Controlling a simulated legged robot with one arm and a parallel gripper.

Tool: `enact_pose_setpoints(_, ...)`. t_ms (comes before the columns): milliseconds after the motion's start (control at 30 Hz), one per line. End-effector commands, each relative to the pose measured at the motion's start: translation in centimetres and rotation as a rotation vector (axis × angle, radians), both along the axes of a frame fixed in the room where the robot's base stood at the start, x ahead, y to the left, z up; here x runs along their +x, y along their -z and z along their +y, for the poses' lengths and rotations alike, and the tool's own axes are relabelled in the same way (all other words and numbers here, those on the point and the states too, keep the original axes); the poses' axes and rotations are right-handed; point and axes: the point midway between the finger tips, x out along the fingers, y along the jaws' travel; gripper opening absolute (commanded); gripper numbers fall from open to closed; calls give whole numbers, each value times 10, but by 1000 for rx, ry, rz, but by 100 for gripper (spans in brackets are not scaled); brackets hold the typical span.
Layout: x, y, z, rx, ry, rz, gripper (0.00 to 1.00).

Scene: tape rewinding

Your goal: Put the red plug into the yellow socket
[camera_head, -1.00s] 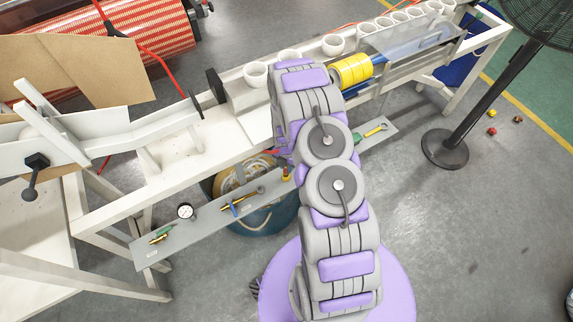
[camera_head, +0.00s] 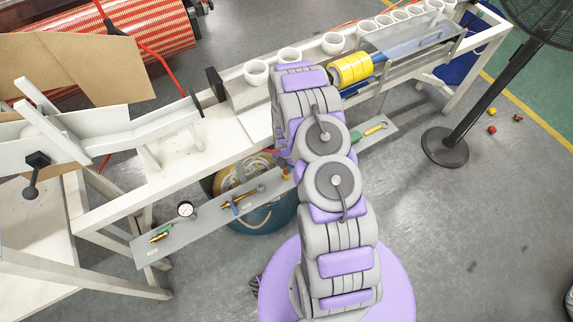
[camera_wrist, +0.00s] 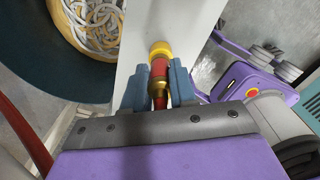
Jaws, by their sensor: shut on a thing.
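The red plug (camera_wrist: 159,69) has a brass-coloured fitting and a red tail. In the wrist view it sits between the blue-grey fingers of my gripper (camera_wrist: 159,78), which is shut on it. The yellow socket (camera_wrist: 160,48) is straight ahead of the plug over the grey shelf. The plug's front end appears lined up with the socket and meets it in the picture; I cannot tell how far in it is.
The narrow grey shelf (camera_head: 161,250) carries a gauge (camera_head: 186,209) and several brass fittings. A blue bucket with coiled hose (camera_wrist: 93,22) is below it. The white conveyor frame (camera_head: 110,213) runs behind. A black fan stand (camera_head: 445,147) is at the right.

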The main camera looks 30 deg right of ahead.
Motion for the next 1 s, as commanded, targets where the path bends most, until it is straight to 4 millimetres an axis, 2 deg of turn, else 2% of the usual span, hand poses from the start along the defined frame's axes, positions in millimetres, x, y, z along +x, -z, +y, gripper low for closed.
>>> enact_pose_setpoints(467, 0, 4, 0, 1, 0, 1, 0)
enact_pose_setpoints(500, 0, 4, 0, 1, 0, 1, 28)
enact_pose_setpoints(800, 0, 4, 0, 0, 0, 1, 56)
enact_pose_setpoints(1000, 0, 4, 0, 0, 0, 1, 56)
